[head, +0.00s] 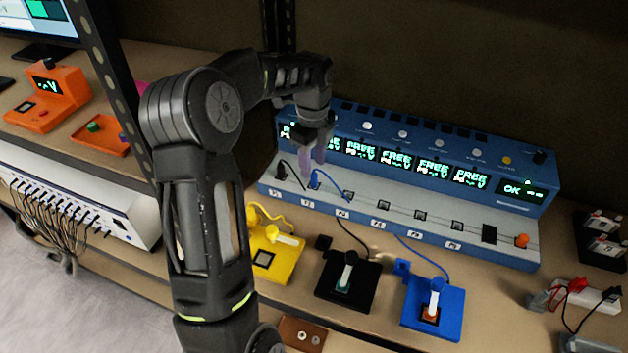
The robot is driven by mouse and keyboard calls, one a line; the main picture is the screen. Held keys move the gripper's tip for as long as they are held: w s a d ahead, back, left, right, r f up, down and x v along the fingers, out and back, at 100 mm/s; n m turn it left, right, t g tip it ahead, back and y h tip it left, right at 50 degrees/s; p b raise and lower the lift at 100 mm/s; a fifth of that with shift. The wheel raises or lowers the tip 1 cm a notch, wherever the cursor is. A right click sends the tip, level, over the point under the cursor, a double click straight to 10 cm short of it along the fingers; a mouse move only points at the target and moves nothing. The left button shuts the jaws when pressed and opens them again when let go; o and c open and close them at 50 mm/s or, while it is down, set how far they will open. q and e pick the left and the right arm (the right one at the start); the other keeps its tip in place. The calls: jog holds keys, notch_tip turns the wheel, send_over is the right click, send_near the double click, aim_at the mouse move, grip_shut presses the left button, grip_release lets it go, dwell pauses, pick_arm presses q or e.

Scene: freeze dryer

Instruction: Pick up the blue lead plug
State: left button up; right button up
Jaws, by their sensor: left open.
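The blue lead plug (315,180) sits upright in a socket near the left end of the sloped front panel of the long blue device (400,213). A thin blue cable runs from it to the right. My left gripper (312,160) points down just above the plug, with its fingers open. The fingers partly cover the plug, and I cannot tell whether they touch it. A black plug (282,171) stands in the socket to the left. My right gripper is not in view.
Yellow (283,264), black (335,290) and blue (450,318) modules stand on the bench in front of the device. Loose cables cross between them and the device. A dark perforated post (110,90) stands at left. Red and black clips (590,295) lie at right.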

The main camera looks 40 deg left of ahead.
aim_at(314, 175)
pick_arm(q)
jog(key=shift+w+d+f+p, duration=0.1)
jog(key=shift+f+p, duration=0.5)
jog(key=shift+f, duration=2.05)
grip_shut()
